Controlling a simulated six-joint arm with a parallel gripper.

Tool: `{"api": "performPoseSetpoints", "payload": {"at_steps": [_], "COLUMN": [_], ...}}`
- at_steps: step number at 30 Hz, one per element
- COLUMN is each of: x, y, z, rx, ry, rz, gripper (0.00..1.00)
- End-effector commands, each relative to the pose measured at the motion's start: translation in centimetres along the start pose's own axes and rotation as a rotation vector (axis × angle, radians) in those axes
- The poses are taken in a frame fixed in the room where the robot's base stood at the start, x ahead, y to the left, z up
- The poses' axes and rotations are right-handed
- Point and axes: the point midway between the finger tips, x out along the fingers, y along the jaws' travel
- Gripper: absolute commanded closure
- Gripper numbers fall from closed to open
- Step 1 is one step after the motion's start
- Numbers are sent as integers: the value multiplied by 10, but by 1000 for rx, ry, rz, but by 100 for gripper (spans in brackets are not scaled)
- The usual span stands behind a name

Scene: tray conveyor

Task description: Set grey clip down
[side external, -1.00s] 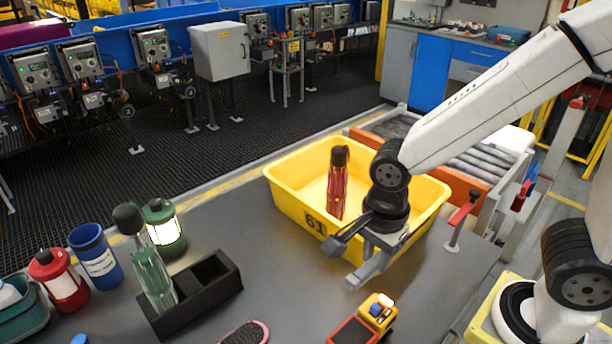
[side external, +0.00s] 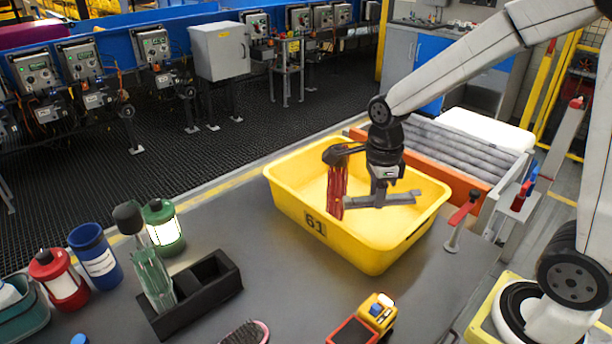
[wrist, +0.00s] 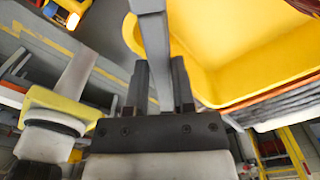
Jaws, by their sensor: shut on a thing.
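The grey clip (side external: 398,198) is a long grey bar held across my gripper (side external: 380,190). In the side view it is over the yellow tray (side external: 375,255) marked 61, within the outline of its rim; I cannot tell whether it touches anything inside. My gripper is shut on the clip. In the wrist view the clip (wrist: 155,45) runs up between the two dark fingers of my gripper (wrist: 160,85), with the yellow tray (wrist: 230,70) behind and to the right.
A red bundle-like item (side external: 337,195) stands in the tray, just left of the clip. A black holder (side external: 200,300) with a green item, a lantern (side external: 163,228) and a toy truck (side external: 365,322) are on the table. A roller conveyor (side external: 460,150) lies behind the tray.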

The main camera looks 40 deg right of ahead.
Motion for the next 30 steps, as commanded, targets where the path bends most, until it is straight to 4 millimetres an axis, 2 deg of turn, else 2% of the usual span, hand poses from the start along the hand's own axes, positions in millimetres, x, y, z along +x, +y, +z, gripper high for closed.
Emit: {"api": "performPoseSetpoints", "payload": {"at_steps": [1,6,15,20,24,30], "x": [0,2,4,5,28,50], "y": [-12,-47,-90,-105,-103,-104], "z": [-8,-35,-82,-104,-102,-101], "rx": [54,223,460,551,546,544], "ry": [0,0,0,0,1,0], "rz": [1,0,0,-1,3,1], "gripper": [100,100,100,100,100,100]}}
